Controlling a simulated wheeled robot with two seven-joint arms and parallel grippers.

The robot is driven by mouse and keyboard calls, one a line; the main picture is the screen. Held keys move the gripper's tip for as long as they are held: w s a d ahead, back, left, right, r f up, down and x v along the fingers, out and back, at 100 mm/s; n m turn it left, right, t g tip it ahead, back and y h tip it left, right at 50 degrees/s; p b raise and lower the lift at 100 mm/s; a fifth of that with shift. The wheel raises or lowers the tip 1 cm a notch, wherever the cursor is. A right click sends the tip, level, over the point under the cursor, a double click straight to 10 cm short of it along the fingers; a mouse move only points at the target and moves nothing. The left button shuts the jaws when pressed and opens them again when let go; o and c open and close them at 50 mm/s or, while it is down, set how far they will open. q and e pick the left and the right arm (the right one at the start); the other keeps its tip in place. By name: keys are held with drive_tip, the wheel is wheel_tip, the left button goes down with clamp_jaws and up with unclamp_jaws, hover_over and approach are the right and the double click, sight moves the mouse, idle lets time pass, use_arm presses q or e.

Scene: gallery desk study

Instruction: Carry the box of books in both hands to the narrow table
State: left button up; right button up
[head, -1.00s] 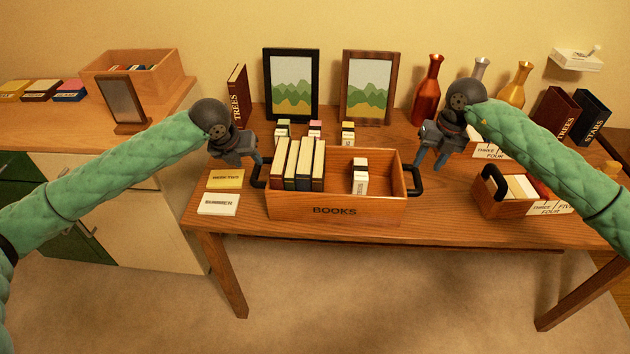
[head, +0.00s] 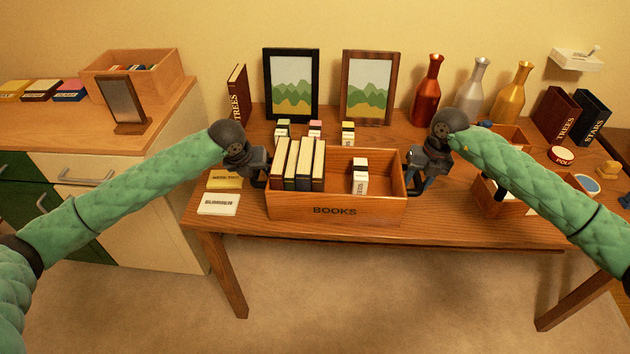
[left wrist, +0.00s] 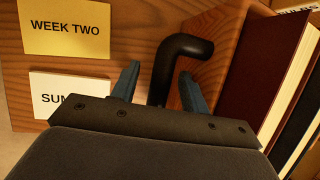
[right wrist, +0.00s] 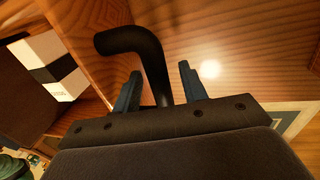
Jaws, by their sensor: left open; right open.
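The wooden box of books (head: 300,209) stands on the wooden table, its front marked BOOKS. Several upright books (head: 298,165) fill its left part and a small white block (head: 360,177) stands further right. My left gripper (head: 256,175) is open at the box's left end; in the left wrist view the black handle (left wrist: 182,50) lies between its fingers (left wrist: 155,88). My right gripper (head: 416,180) is open at the right end; in the right wrist view the other black handle (right wrist: 150,60) rises between its fingers (right wrist: 168,88). Neither gripper is closed on a handle.
A smaller wooden box (head: 487,192) stands right of the box, partly behind my right arm. Cards (head: 219,205) lie to the left. Picture frames (head: 291,85) and bottles (head: 427,85) stand behind. A cabinet (head: 160,140) with another open box (head: 152,78) is at the left.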

use_arm(q)
clamp_jaws()
use_arm(e)
clamp_jaws()
use_arm(q)
drive_tip(key=shift+r, duration=0.1)
use_arm(e)
drive_tip(key=shift+w+r, duration=0.1)
drive_tip(key=shift+r, duration=0.05)
idle(0.9)
